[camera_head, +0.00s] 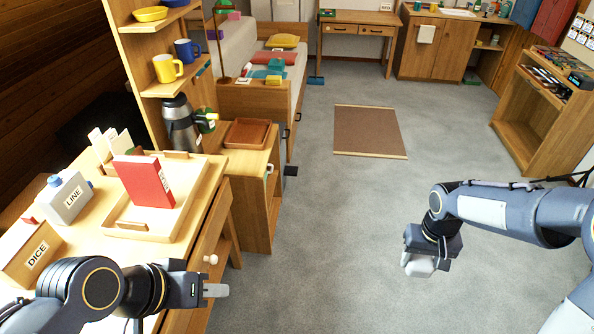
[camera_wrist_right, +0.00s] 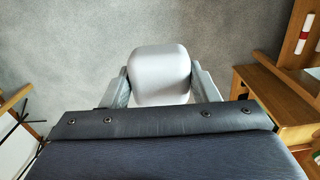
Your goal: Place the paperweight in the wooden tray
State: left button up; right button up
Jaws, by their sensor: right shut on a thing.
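A smooth, pale grey rounded block, which I take to be the paperweight (camera_wrist_right: 160,72), is between the fingers of my right gripper (camera_wrist_right: 160,88). In the head view the right gripper (camera_head: 420,262) holds the block (camera_head: 419,267) over open floor, far right of the desk. A smaller reddish-brown tray (camera_head: 247,134) sits on the cabinet behind. My left gripper (camera_head: 216,290) is near the desk's front edge, seen side-on; its opening is unclear.
Boxes labelled DICE (camera_head: 32,255) and LINE (camera_head: 66,198) stand left of the light tray. A steel jug (camera_head: 180,125) stands by the brown tray, with mugs on shelves above. A brown mat (camera_head: 367,131) lies on the floor. The grey floor between desk and right arm is clear.

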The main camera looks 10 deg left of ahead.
aim_at(173, 174)
jog(key=l+z, duration=0.1)
jog(key=z, duration=0.85)
jog(key=i+u, duration=0.25)
jog(key=i+j+u, duration=0.15)
jog(key=i+u, duration=0.25)
jog(key=i+j+u, duration=0.1)
jog(key=u, duration=0.3)
jog(key=i+u, duration=0.4)
jog(key=i+l+u, duration=0.2)
jog(key=u, duration=0.2)
jog(key=i+u, duration=0.15)
jog(key=u, duration=0.3)
jog(key=i+u, duration=0.15)
jog(key=u, duration=0.3)
jog(key=i+u, duration=0.15)
jog(key=u, duration=0.3)
jog(key=i+l+u, duration=0.1)
jog(key=u, duration=0.35)
jog(key=i+l+u, duration=0.15)
jog(key=u, duration=0.3)
jog(key=i+l+u, duration=0.1)
jog(key=u, duration=0.35)
jog(key=l, duration=0.1)
